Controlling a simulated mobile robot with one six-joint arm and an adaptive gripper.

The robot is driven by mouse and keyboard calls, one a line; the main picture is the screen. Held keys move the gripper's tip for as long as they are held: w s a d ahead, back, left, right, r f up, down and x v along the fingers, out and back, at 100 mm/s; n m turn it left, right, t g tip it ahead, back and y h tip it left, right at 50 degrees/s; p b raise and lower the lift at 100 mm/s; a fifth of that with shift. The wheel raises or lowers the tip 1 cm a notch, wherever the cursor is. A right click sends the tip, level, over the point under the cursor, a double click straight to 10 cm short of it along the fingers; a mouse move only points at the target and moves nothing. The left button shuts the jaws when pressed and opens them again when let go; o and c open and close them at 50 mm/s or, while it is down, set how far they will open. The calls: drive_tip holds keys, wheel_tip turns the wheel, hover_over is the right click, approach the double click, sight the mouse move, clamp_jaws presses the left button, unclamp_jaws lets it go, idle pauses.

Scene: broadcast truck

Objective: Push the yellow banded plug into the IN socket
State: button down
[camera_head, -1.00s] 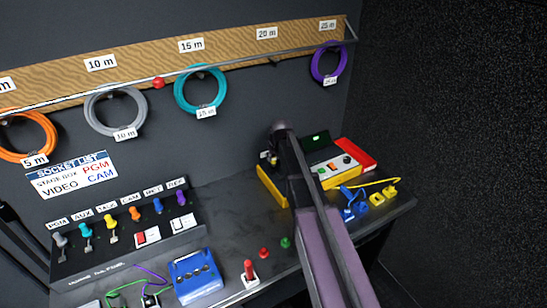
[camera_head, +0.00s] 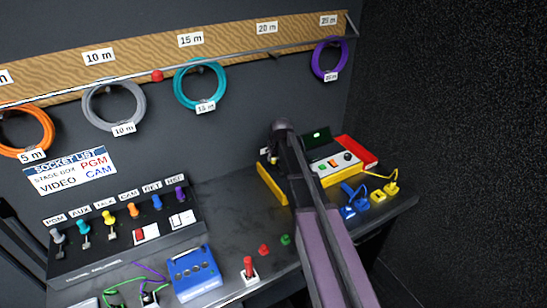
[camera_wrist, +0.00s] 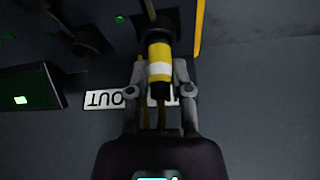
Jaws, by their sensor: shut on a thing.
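The yellow plug with a white band (camera_wrist: 159,62) is between the fingers of my gripper (camera_wrist: 160,82) in the wrist view, and the fingers are shut on it. Its far end meets a dark round socket fitting (camera_wrist: 158,22); how deep it sits is not clear. In the head view my arm hides the plug and socket at the yellow-edged tester (camera_head: 271,183).
A green-lit screen (camera_head: 316,137) and a red case (camera_head: 358,152) stand beside my arm. Blue plugs (camera_head: 350,203) and yellow plugs (camera_head: 379,196) lie to the right.

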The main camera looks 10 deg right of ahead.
drive_tip(key=shift+f, duration=0.3)
drive_tip(key=shift+c, duration=2.2)
unclamp_jaws()
drive_tip(key=shift+r, duration=0.15)
wheel_tip(320, 180, up, 8)
drive_tip(key=p, duration=0.8)
drive_tip(key=s+f+m+g, duration=0.1)
drive_tip(key=s+g, duration=0.3)
drive_tip(key=s, duration=2.5)
drive_tip(key=shift+a+f+m+g+h, duration=0.2)
drive_tip(key=shift+m+g+h, duration=0.1)
drive_tip(key=shift+m+h, duration=0.15)
